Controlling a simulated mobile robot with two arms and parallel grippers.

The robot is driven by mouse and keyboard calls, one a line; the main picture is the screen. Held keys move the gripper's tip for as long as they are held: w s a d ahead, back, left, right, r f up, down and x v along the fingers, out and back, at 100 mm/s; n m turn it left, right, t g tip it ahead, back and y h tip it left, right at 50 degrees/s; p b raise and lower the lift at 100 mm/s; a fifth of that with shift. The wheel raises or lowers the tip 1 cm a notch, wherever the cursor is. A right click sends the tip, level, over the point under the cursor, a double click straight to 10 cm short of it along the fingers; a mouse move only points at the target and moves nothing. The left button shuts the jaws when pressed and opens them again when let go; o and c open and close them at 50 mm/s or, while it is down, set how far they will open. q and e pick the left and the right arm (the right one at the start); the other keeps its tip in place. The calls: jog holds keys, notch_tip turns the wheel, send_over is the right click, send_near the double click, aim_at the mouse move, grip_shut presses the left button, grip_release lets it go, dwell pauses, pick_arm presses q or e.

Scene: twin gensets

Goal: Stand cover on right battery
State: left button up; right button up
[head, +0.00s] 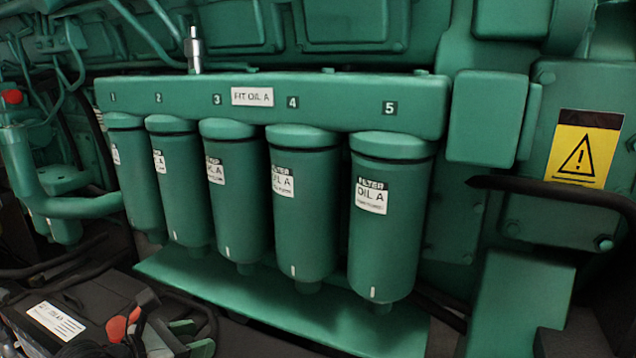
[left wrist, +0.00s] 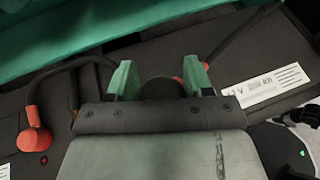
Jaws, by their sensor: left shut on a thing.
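My left gripper (left wrist: 160,85) has two green fingertips, shut on a dark, rounded thing (left wrist: 160,89) that looks like the cover. Its lower part is hidden behind the gripper body. Below it lies a dark battery (left wrist: 255,62) with a white 12 V label (left wrist: 265,88). Small red parts show just behind the fingers; I cannot tell if the held thing touches the battery. In the head view my left gripper (head: 176,334) is at the lower left, beside a black battery (head: 75,305). A red piece (head: 118,325) shows there. My right gripper is not in view.
A red terminal boot (left wrist: 34,136) with a black cable sits left of the gripper. Several green oil filters (head: 383,225) hang above a green tray (head: 270,300). A dark rod (head: 550,190) juts in at the right.

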pick_arm(q)
jog(key=s+d+r+m+g+h, duration=0.2)
jog(key=s+d+m, duration=0.1)
jog(key=s, duration=0.5)
jog(key=r+n+t+y+p, duration=0.1)
jog(key=r+p, duration=0.1)
jog(key=p, duration=0.2)
jog(key=r+n+t+y+p, duration=0.1)
jog(key=n+p, duration=0.1)
jog(key=p, duration=0.2)
jog(key=r+n+t+y+p, duration=0.1)
jog(key=r+n+p, duration=0.1)
jog(key=p, duration=0.2)
jog(key=shift+s+a+r+y, duration=0.15)
jog(key=shift+s+r+y, duration=0.2)
jog(key=shift+s+y, duration=0.05)
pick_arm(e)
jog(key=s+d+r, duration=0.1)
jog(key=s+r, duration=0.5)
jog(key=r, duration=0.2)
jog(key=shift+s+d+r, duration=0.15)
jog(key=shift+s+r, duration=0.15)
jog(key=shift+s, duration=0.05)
